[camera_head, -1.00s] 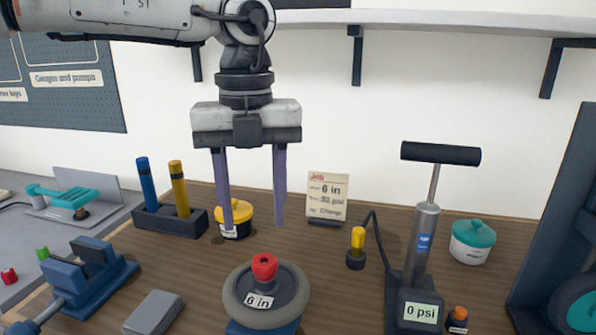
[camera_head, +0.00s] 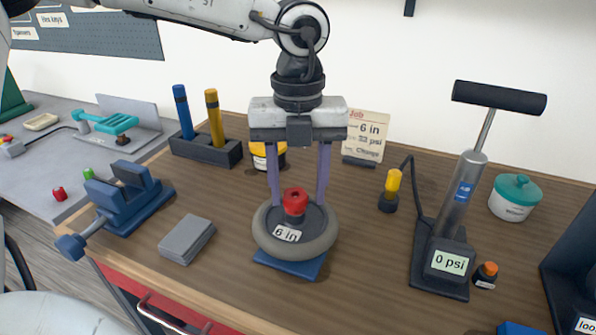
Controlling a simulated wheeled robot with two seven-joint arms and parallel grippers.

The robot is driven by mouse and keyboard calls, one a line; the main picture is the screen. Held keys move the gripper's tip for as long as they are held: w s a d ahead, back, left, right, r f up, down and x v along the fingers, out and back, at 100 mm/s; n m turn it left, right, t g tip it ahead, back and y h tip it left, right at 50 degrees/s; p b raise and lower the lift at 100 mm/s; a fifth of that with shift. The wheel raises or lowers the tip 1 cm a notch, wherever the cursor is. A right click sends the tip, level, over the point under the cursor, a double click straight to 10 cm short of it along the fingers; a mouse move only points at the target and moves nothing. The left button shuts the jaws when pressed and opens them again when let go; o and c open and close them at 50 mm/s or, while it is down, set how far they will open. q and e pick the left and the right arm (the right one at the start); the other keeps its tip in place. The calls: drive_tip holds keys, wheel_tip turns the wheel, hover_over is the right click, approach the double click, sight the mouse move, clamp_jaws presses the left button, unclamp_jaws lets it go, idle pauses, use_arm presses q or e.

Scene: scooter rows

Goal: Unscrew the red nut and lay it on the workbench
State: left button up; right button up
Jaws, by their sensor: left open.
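The red nut (camera_head: 295,201) sits on the hub in the middle of a small grey wheel labelled "6 in" (camera_head: 268,240). The wheel lies flat on a blue stand (camera_head: 291,267) on the wooden workbench (camera_head: 370,285). My left gripper (camera_head: 298,203) points straight down over the wheel. Its two purple fingers are open, one on each side of the red nut, with a gap visible on both sides. The fingertips are partly hidden near the nut and wheel, so their exact depth is hard to tell. My right gripper is not in view.
A blue vise (camera_head: 128,200) and a grey block (camera_head: 187,238) lie left of the wheel. A pump reading "0 psi" (camera_head: 448,262) and a yellow-capped piece (camera_head: 392,188) stand right. A pen holder (camera_head: 206,150) and job card (camera_head: 367,132) are behind. Bench space right of the wheel is clear.

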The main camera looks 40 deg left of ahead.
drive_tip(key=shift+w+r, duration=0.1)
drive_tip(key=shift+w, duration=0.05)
use_arm(q)
drive_tip(key=shift+c, duration=0.4)
drive_tip(key=c, duration=0.8)
drive_tip(key=shift+f+n+b, duration=0.1)
drive_tip(key=shift+n+b, duration=0.4)
drive_tip(key=shift+b, duration=0.2)
drive_tip(key=shift+c, duration=0.2)
drive_tip(key=n+b, duration=0.3)
drive_tip(key=shift+d+n, duration=0.1)
drive_tip(key=shift+n, duration=0.2)
drive_tip(key=shift+n+b, duration=0.8)
drive_tip(key=shift+n, duration=0.2)
drive_tip(key=n+b, duration=0.1)
drive_tip(key=n, duration=0.2)
drive_tip(key=shift+n+b, duration=0.3)
drive_tip(key=shift+n, duration=0.1)
drive_tip(key=n, duration=0.3)
drive_tip(key=shift+b, duration=0.35)
drive_tip(key=shift+r, duration=0.2)
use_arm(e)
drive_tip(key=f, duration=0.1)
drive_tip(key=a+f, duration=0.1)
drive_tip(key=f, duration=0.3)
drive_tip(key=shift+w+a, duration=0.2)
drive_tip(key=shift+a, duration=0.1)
